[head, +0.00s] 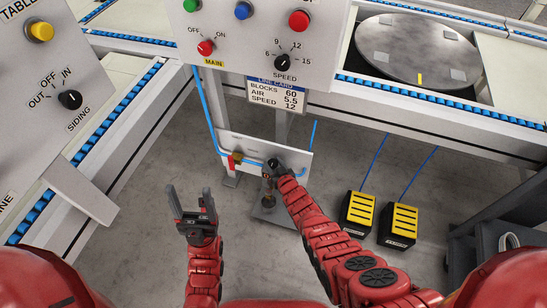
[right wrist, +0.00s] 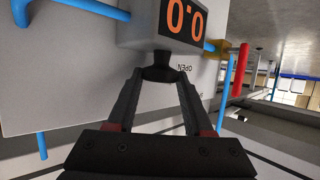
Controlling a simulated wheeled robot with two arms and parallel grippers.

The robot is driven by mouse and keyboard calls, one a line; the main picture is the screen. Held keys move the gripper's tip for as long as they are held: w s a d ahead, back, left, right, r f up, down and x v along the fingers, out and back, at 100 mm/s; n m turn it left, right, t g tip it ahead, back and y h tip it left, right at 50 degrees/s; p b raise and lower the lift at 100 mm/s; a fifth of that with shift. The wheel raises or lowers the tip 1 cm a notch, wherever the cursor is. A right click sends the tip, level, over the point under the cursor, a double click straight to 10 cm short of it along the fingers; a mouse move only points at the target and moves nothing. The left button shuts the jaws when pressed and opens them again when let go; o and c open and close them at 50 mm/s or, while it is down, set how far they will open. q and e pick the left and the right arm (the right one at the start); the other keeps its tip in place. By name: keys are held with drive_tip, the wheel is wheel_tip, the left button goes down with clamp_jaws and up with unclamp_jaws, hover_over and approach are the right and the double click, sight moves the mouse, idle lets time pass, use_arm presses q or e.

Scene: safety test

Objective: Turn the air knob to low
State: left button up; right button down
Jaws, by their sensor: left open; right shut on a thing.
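The air panel (head: 222,145) is a pale plate low under the conveyor, with blue hose running to it. In the right wrist view a grey box with an orange display (right wrist: 186,18) appears to read 0.0. A black knob (right wrist: 158,66) sticks out of that box. My right gripper (right wrist: 158,78) is shut on this knob, with one finger on each side. In the head view the right gripper (head: 275,166) reaches the panel and covers much of the knob. My left gripper (head: 192,198) is open and empty, to the left of and below the panel.
A brass valve (head: 238,156) with a red lever (head: 231,162) sits left of the knob. The line card (head: 276,94) reads AIR 5.5. Button panels stand above and left. Two yellow-black pedals (head: 358,211) (head: 399,222) are on the floor at right.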

drive_tip(key=shift+s+a+f+n+y, duration=0.25)
drive_tip(key=shift+a+n+y, duration=0.05)
drive_tip(key=shift+n+y, duration=0.1)
drive_tip(key=shift+g, duration=0.3)
drive_tip(key=shift+d+y, duration=0.1)
drive_tip(key=shift+y, duration=0.2)
drive_tip(key=shift+s+d, duration=0.1)
drive_tip(key=shift+s, duration=0.1)
drive_tip(key=c, duration=0.6)
unclamp_jaws()
drive_tip(key=shift+r, duration=0.1)
drive_tip(key=o, duration=0.3)
drive_tip(key=shift+r, duration=0.1)
drive_tip(key=shift+w+d, duration=0.1)
drive_tip(key=shift+d, duration=0.05)
drive_tip(key=shift+r, duration=0.1)
